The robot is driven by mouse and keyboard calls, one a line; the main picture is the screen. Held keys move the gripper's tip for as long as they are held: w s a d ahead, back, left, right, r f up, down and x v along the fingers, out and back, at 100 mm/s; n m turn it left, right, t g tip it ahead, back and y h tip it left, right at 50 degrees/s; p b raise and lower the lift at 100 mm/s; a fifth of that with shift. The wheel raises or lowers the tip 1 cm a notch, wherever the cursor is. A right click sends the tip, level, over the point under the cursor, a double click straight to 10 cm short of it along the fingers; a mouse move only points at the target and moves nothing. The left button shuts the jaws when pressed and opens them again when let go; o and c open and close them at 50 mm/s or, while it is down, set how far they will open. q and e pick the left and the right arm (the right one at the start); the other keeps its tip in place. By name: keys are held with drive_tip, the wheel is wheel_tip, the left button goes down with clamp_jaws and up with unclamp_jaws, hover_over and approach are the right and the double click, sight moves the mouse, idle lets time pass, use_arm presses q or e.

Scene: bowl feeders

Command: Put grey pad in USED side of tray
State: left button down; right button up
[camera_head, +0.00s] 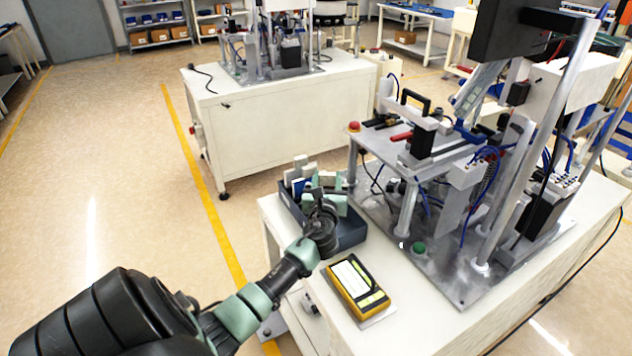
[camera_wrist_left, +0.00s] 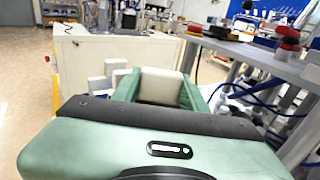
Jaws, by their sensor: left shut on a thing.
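The dark blue-grey tray (camera_head: 352,236) stands at the near-left corner of the white workbench, with several pale blocks in its far part. My left gripper (camera_head: 326,190) is over the tray and hides much of its inside. In the left wrist view, the green fingers of my left gripper (camera_wrist_left: 161,88) are shut on a pale grey pad (camera_wrist_left: 160,86). The pad sits upright between them. I cannot tell whether it touches the tray, and I cannot read any USED mark.
A yellow handheld device (camera_head: 357,287) lies on the bench in front of the tray. A metal fixture (camera_head: 420,200) with a raised plate stands close on the right. A red button (camera_head: 354,127) is at the plate's corner. Open floor lies to the left.

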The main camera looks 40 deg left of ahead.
use_arm(q)
drive_tip(key=c, duration=0.7)
unclamp_jaws()
drive_tip(key=v, duration=0.7)
drive_tip(key=shift+s+d, duration=0.25)
drive_tip(key=shift+s, duration=0.05)
